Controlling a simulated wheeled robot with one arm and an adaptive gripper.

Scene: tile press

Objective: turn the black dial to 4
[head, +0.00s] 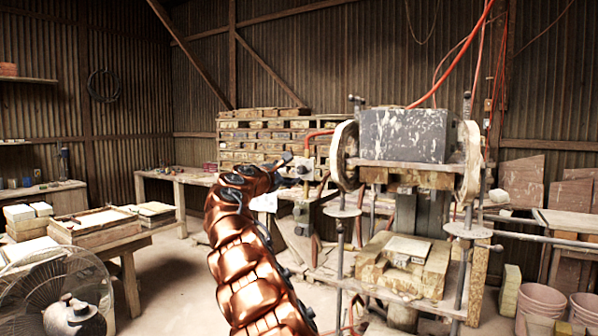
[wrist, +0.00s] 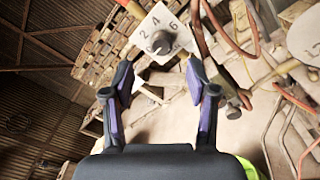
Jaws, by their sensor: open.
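The black dial (wrist: 162,42) sits on a white plate (wrist: 178,43) with printed numbers, in the upper middle of the wrist view. The numbers 0, 2, 4 and 6 can be read around its left and upper side. Which number the dial points to is too small to tell for sure. My gripper (wrist: 160,76) is open and empty, its two fingers spread to either side below the plate. The dial lies beyond the fingertips, between their lines, and looks apart from them. In the head view my gripper (head: 287,167) is beside the press's left side; the dial cannot be made out there.
The tile press (head: 405,135) stands right of my arm, with a round wheel (head: 344,156) nearest. In the wrist view, reddish hoses (wrist: 232,40) run just right of the plate. A table with trays (head: 95,225) and a wire fan (head: 55,290) are at left. Open floor lies between.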

